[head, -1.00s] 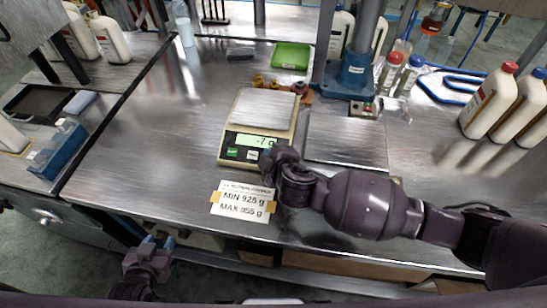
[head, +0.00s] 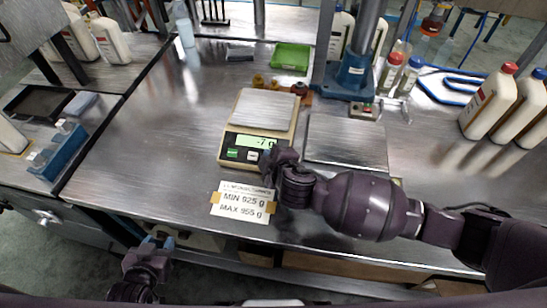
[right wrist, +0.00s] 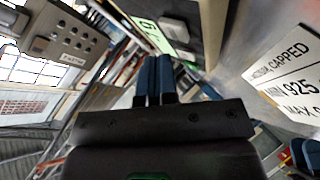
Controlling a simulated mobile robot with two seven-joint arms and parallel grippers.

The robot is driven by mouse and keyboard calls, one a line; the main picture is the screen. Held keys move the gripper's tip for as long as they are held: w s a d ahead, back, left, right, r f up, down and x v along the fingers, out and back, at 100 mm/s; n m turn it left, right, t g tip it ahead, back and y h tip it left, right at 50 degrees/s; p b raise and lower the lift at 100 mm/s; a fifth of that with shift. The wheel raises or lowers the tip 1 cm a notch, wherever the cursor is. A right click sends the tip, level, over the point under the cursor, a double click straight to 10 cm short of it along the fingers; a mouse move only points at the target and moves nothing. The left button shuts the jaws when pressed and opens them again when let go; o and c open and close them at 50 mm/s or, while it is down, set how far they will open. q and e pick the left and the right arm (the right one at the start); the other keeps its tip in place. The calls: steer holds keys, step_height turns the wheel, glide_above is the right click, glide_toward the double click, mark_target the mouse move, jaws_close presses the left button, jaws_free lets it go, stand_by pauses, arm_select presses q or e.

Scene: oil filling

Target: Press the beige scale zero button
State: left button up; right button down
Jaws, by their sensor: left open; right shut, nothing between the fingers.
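The beige scale (head: 226,137) stands on the steel table with a square steel pan on top. Its green display (head: 257,141) appears to read -7 g. A green button (head: 232,153) and a pale button (head: 252,156) sit below the display. My right gripper (head: 268,160) is shut and empty at the scale's front right corner. In the right wrist view its blue fingertips (right wrist: 153,62) are together, just below the scale's panel (right wrist: 160,35); contact cannot be told. My left gripper (head: 158,240) is open and empty, low in front of the table.
A label card (head: 240,203) reading MIN 925 g, MAX 955 g lies in front of the scale. A steel plate (head: 346,140) lies right of it. A green tray (head: 291,57) and a blue press stand (head: 354,72) are behind. Table left of the scale is clear.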

steer(key=shift+f, duration=0.1)
stand_by(0.7)
steer(key=shift+w+f, duration=0.15)
steer(key=shift+f, duration=0.2)
stand_by(0.5)
steer(key=shift+w+f, duration=0.1)
steer(key=shift+f, duration=0.25)
stand_by(0.5)
steer(key=shift+s+r+p, duration=0.25)
steer(key=shift+r+p, duration=0.35)
steer(key=shift+r, duration=0.2)
